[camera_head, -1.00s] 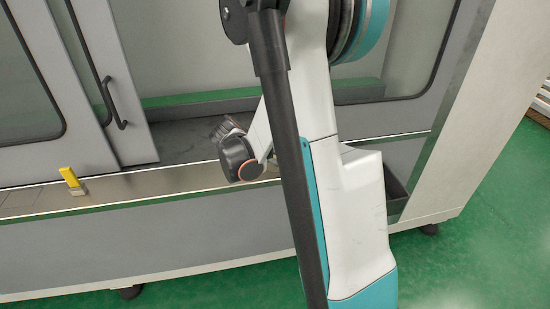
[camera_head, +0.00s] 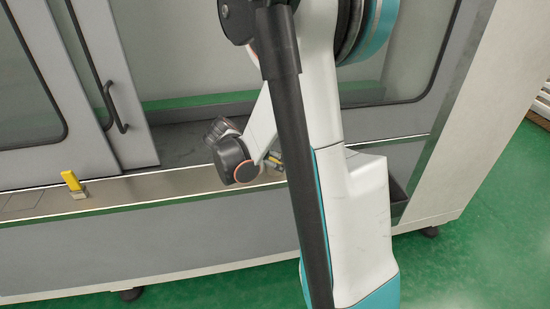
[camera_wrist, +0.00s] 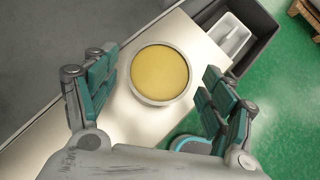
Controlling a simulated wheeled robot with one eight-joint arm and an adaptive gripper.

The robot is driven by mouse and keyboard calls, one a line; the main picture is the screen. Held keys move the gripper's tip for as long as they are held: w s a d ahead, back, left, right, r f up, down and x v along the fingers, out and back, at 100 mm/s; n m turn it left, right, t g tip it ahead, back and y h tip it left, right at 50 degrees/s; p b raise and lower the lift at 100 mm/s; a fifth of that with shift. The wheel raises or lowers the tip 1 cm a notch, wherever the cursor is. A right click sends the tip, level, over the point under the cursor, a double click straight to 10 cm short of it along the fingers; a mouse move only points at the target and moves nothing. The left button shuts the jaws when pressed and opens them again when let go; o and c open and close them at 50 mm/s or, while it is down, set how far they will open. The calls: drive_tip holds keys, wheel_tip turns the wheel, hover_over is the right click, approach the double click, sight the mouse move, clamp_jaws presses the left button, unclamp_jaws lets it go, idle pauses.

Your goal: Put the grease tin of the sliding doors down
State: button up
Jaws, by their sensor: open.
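The grease tin (camera_wrist: 160,74) is a round metal tin with yellow grease in it. In the wrist view it stands upright on the metal ledge (camera_wrist: 60,133) along the front of the machine. My gripper (camera_wrist: 155,93) is open, with one finger to the left of the tin and one to the right. Gaps show between the tin and both fingers. In the head view my arm hides most of the gripper, and the tin cannot be made out there. The sliding door (camera_head: 105,90) with a dark handle stands at the left, beside an opening.
Green floor (camera_head: 480,220) lies beyond the ledge's edge.

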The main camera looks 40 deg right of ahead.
drive_tip(key=s+a+r+m+t+y+p, duration=0.1)
drive_tip(key=s+a+r+m+t+y, duration=0.2)
drive_tip(key=a+r, duration=0.45)
drive_tip(key=s+a+r+m+y+p, duration=0.1)
drive_tip(key=s+a+r+m, duration=0.3)
drive_tip(key=a, duration=0.6)
drive_tip(key=s+a+r+m+t+y, duration=0.1)
drive_tip(key=s+a+m+y, duration=0.1)
drive_tip(key=a+m, duration=0.4)
drive_tip(key=s+a+r+m+t+y, duration=0.2)
drive_tip(key=s+a+m+y, duration=0.1)
drive_tip(key=s+a+m, duration=0.2)
drive_tip(key=shift+a+m+t, duration=0.3)
drive_tip(key=shift+a+m, duration=0.1)
drive_tip(key=shift+a, duration=0.05)
drive_tip(key=shift+s, duration=0.1)
